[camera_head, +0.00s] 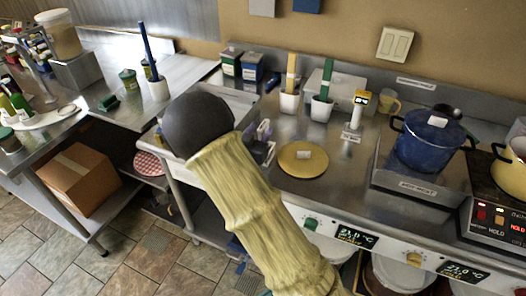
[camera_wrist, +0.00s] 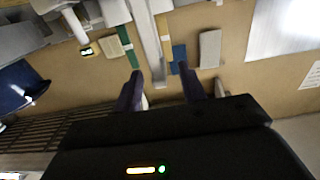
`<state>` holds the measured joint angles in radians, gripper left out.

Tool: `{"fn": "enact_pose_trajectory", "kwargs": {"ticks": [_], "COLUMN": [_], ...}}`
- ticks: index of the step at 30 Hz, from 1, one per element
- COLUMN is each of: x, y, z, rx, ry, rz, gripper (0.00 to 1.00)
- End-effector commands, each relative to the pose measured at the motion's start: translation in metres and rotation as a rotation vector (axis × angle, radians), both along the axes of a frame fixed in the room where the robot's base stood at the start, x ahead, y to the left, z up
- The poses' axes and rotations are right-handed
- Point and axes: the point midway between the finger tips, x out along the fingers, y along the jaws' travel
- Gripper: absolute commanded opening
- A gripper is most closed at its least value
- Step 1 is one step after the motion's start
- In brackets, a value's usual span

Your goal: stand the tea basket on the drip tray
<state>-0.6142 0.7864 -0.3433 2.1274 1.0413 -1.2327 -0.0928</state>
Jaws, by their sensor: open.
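My gripper (camera_wrist: 160,80) shows in the wrist view with its two dark fingers apart and nothing between them. The fingers point toward the tan wall, not down at the counter. I cannot pick out the tea basket or the drip tray for certain in either view; my arm hides part of the counter and sink area.
A blue pot (camera_head: 429,142) stands at the right beside a yellow pot (camera_head: 512,169). A round yellow disc (camera_head: 303,160) lies on the counter right of my arm. White cups (camera_head: 322,111) with upright tools stand behind it. A cardboard box (camera_head: 76,181) is under the left table.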

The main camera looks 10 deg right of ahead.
Motion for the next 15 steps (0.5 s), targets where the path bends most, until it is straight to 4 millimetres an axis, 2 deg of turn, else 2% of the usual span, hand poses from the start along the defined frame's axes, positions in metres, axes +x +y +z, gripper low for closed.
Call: {"fn": "enact_pose_trajectory", "kwargs": {"ticks": [6, 15], "x": [0.024, 0.026], "y": [-0.019, -0.021], "z": [0.001, -0.001], "rx": [-0.001, -0.001], "ry": [0.000, 0.001], "rz": [-0.002, -0.002], "gripper": [0.41, 0.41]}}
